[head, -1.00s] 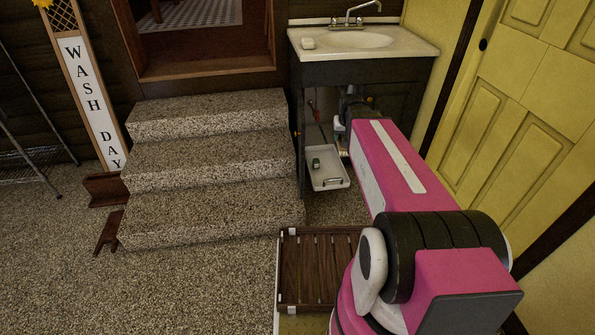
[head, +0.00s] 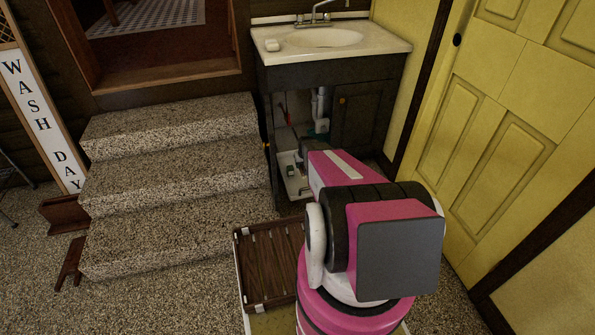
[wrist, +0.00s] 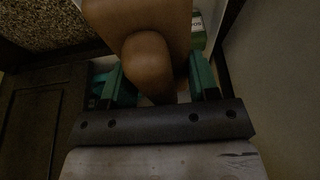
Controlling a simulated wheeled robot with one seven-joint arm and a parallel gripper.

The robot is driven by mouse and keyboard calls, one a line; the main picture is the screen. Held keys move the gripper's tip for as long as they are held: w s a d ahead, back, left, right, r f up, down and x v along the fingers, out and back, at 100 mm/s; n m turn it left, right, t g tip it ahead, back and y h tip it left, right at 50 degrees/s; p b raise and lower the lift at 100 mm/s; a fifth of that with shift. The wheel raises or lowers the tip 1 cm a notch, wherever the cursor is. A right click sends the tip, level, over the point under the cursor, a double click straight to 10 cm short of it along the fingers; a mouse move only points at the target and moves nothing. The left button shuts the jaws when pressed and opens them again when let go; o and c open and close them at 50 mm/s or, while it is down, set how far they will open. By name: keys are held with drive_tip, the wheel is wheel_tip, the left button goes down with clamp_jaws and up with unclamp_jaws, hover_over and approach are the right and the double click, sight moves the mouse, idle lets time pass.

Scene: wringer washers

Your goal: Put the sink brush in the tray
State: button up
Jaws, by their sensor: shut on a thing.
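My gripper (wrist: 160,82) has teal fingers on both sides of a brown, rounded, wooden-looking thing, which appears to be the sink brush (wrist: 148,55). It is shut on it; the far end of the brush runs out of the wrist view at the top. In the head view my arm hides the gripper and the brush. The white tray (head: 287,178) lies low in the open front of the sink cabinet, left of my arm. My arm covers its right part.
The dark sink cabinet (head: 362,115) stands at the back, with a closed door on its right half. Stone steps (head: 175,150) are on its left and a yellow door (head: 500,150) on the right. A slatted wooden rack (head: 270,262) lies left of my arm. A green-and-white item (wrist: 198,32) shows beyond the gripper.

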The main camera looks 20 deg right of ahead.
drive_tip(key=shift+w+d+f, duration=0.1)
drive_tip(key=shift+d+f, duration=0.05)
drive_tip(key=shift+f, duration=0.35)
drive_tip(key=shift+w+d+f, duration=0.1)
drive_tip(key=shift+f, duration=0.35)
wheel_tip(320, 180, down, 9)
drive_tip(key=shift+f, duration=0.1)
drive_tip(key=shift+f, duration=0.1)
drive_tip(key=o, duration=1.1)
drive_tip(key=shift+c, duration=0.2)
drive_tip(key=v, duration=1.3)
drive_tip(key=shift+s+a+r, duration=0.25)
drive_tip(key=shift+a, duration=0.05)
drive_tip(key=s+a+r+g, duration=0.1)
drive_tip(key=s+a+r, duration=0.6)
drive_tip(key=s+r, duration=0.4)
drive_tip(key=s+a+r+g, duration=0.2)
drive_tip(key=s+a+r, duration=0.4)
drive_tip(key=s+r, duration=0.4)
wheel_tip(320, 180, up, 5)
drive_tip(key=shift+s+a+f, duration=0.15)
drive_tip(key=shift+s+a, duration=0.25)
